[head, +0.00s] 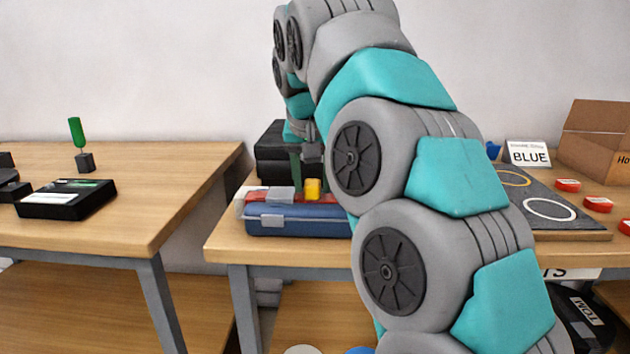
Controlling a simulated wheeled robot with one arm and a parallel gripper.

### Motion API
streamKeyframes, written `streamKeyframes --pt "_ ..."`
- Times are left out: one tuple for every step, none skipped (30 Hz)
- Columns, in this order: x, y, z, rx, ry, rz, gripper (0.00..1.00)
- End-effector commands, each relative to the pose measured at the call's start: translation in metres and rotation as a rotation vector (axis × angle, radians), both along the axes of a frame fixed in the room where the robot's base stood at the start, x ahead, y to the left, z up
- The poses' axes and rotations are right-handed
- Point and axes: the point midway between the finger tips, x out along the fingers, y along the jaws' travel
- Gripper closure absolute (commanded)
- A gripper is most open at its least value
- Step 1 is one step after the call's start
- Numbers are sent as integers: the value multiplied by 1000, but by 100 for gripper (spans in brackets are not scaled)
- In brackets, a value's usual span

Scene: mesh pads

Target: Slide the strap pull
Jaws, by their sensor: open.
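A blue case (290,226) lies on the right-hand table, near its left end. A red strap (285,202) runs along its top. A yellow block (313,188), which looks like the strap pull, sits on the strap. A light grey piece (278,196) sits on the strap to the left of the block. My gripper (306,176) points down just above or at the yellow block, with its jaws open. I cannot tell whether a finger touches the block. My arm hides the right end of the case and strap.
A black box (272,150) stands behind the case. A dark mat (580,228) with rings, red discs (568,185), a BLUE sign (528,153) and a cardboard box (597,140) are at the right. A separate table (130,225) at the left holds black items. A gap divides the tables.

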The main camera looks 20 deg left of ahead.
Motion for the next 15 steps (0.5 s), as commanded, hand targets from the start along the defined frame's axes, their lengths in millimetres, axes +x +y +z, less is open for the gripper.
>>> streamKeyframes --pt "0 0 0 0 0 0 50" --pt "0 0 0 0 0 0 50" --pt "0 0 0 0 0 0 54" --pt "0 0 0 0 0 0 58" --pt "0 0 0 0 0 0 61" --pt "0 0 0 0 0 0 66" --pt "0 0 0 0 0 0 69" --pt "0 0 0 0 0 0 72" --pt "0 0 0 0 0 0 77" --pt "0 0 0 0 0 0 80" --pt "0 0 0 0 0 0 84" --pt "0 0 0 0 0 0 88" --pt "0 0 0 0 0 0 92" --pt "0 0 0 0 0 0 95" --pt "0 0 0 0 0 0 100"
